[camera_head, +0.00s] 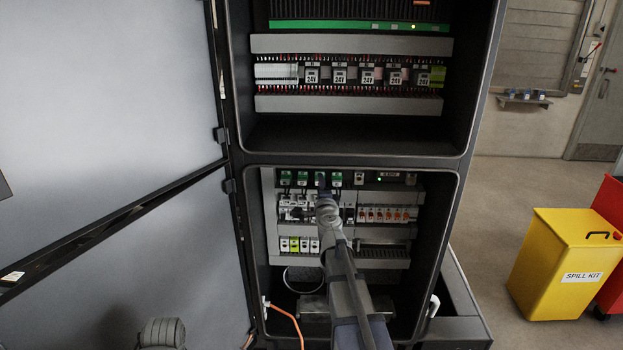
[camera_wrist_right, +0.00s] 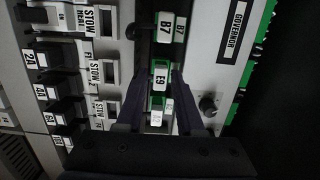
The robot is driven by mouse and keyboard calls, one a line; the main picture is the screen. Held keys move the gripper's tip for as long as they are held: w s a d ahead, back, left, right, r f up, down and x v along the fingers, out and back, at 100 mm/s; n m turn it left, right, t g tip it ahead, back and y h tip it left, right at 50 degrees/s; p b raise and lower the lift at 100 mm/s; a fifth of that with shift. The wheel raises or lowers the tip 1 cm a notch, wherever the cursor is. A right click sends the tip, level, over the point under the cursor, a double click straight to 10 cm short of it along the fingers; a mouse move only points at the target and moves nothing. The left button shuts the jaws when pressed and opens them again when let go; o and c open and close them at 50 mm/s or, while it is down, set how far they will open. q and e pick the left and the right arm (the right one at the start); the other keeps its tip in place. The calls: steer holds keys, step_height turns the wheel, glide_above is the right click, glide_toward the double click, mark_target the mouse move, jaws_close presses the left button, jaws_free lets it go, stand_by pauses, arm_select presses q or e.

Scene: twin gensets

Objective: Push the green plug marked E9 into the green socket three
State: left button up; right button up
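A row of green sockets (camera_head: 303,179) runs along the top of the lower cabinet bay. My right gripper (camera_head: 322,188) is at the third place in this row and hides much of it. In the right wrist view, the green plug marked E9 (camera_wrist_right: 160,77) is between the two dark fingertips of my right gripper (camera_wrist_right: 162,84), which appear shut on its sides. Whether the plug is seated or just in front of the socket cannot be told. A plug marked B7 (camera_wrist_right: 165,29) is in the neighbouring place. My left gripper does not show.
Stow holders (camera_wrist_right: 103,72) and dark labelled plugs (camera_wrist_right: 47,92) lie beside the row in the right wrist view, with a governor panel (camera_wrist_right: 230,45) opposite. The cabinet door (camera_head: 110,90) stands open at left. A yellow spill kit bin (camera_head: 560,265) stands at right.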

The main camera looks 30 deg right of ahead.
steer(key=shift+o, duration=1.1)
steer(key=shift+s, duration=0.1)
steer(key=v, duration=0.7)
steer(key=shift+s+a, duration=0.15)
steer(key=shift+s, duration=0.15)
